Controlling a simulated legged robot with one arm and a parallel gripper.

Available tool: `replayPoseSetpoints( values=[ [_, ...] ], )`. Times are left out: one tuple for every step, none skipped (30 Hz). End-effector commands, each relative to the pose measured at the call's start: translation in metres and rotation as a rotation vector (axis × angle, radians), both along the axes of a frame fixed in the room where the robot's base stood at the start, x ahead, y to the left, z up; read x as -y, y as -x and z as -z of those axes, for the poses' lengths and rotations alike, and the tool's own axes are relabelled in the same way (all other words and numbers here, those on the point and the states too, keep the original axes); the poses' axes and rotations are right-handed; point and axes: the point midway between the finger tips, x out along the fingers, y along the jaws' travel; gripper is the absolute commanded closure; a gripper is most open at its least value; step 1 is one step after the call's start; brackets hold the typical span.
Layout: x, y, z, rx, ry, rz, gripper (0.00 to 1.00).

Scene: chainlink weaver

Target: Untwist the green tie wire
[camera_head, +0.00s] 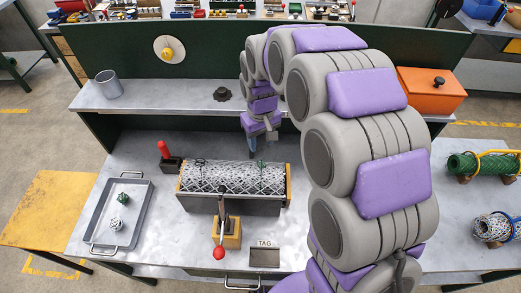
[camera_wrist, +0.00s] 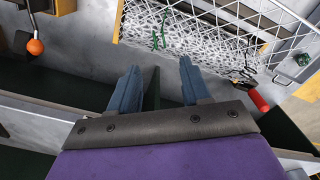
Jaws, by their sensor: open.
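The green tie wire (camera_wrist: 160,33) shows in the wrist view as a small twisted green piece on the silver mesh. In the head view it is a small green spot (camera_head: 263,170) toward the right of the mesh roll (camera_head: 225,181), which lies in a dark cradle. In the head view my gripper (camera_head: 252,146) hangs just behind the roll's right part. In the wrist view the fingertips are below the green wire and apart from it.
A red-handled tool (camera_head: 163,150) stands left of the roll, and a red-knobbed lever (camera_head: 219,251) stands in front. A grey tray (camera_head: 140,188) holds green and silver wire balls. A raised shelf (camera_head: 160,96) runs behind. Strapped rolls (camera_head: 478,164) lie at right.

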Motion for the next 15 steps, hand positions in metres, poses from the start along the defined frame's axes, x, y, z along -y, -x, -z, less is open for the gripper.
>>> replayPoseSetpoints(
  values=[
    [-0.001, -0.001, -0.014, 0.007, -0.002, 0.000, 0.52],
    [-0.001, -0.001, -0.020, 0.006, -0.002, 0.000, 0.52],
    [-0.001, -0.001, -0.028, 0.004, -0.002, 0.000, 0.52],
    [-0.001, -0.001, -0.034, 0.004, -0.002, 0.000, 0.52],
    [-0.001, -0.002, -0.039, 0.006, -0.002, 0.000, 0.52],
    [-0.002, -0.002, -0.046, 0.007, -0.002, 0.000, 0.52],
    [-0.002, -0.002, -0.050, 0.004, -0.002, 0.000, 0.52],
    [-0.001, -0.002, -0.054, 0.003, -0.001, 0.000, 0.52],
    [-0.001, -0.001, -0.059, 0.001, 0.000, 0.000, 0.52],
    [-0.001, -0.001, -0.062, 0.000, 0.000, 0.000, 0.52],
    [-0.001, -0.001, -0.064, 0.000, 0.000, 0.000, 0.52],
    [-0.002, -0.001, -0.067, 0.000, 0.000, 0.000, 0.52],
    [-0.002, -0.001, -0.069, 0.000, 0.000, -0.001, 0.52],
    [-0.002, -0.001, -0.070, 0.000, 0.000, -0.001, 0.52],
    [-0.002, -0.001, -0.071, 0.000, 0.000, -0.001, 0.52]
  ],
)
